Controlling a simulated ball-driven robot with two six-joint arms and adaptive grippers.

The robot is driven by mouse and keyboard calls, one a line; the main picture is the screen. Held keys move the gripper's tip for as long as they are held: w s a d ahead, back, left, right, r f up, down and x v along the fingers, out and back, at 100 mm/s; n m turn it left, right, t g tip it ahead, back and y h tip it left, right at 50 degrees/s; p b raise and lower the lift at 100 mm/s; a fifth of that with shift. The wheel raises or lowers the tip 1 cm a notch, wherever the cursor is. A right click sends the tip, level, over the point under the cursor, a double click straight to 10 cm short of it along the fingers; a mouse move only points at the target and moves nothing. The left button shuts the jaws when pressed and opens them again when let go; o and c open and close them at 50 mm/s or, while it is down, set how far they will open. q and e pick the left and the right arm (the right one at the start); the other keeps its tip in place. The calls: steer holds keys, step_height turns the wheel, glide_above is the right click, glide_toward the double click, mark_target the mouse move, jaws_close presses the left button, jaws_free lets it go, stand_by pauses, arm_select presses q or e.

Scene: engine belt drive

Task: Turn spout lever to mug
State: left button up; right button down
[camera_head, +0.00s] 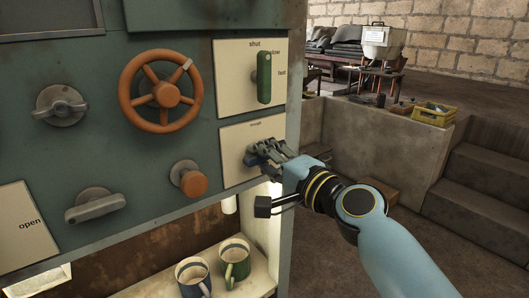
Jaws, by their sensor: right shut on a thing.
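My right gripper (258,160) reaches in from the right, in front of the lower cream plate (238,139) on the green panel. It is shut on a small dark blue lever (271,151), which I take for the spout lever. The fingers hide most of it, so its exact angle cannot be told. The small word at the top of the plate looks like "trough". A pale spout (229,204) hangs below the panel. Under it, on a lit shelf, stand a green mug (236,264) and a blue-grey mug (192,279). My left gripper is not in view.
An orange wheel (161,91), an orange knob (193,183) and two grey handles (61,105) (94,205) lie to the left. Right of the panel is open room before a low wall (385,151).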

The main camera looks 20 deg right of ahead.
steer(key=shift+m, duration=0.5)
steer(key=c, duration=1.2)
jaws_free()
steer(key=v, duration=1.2)
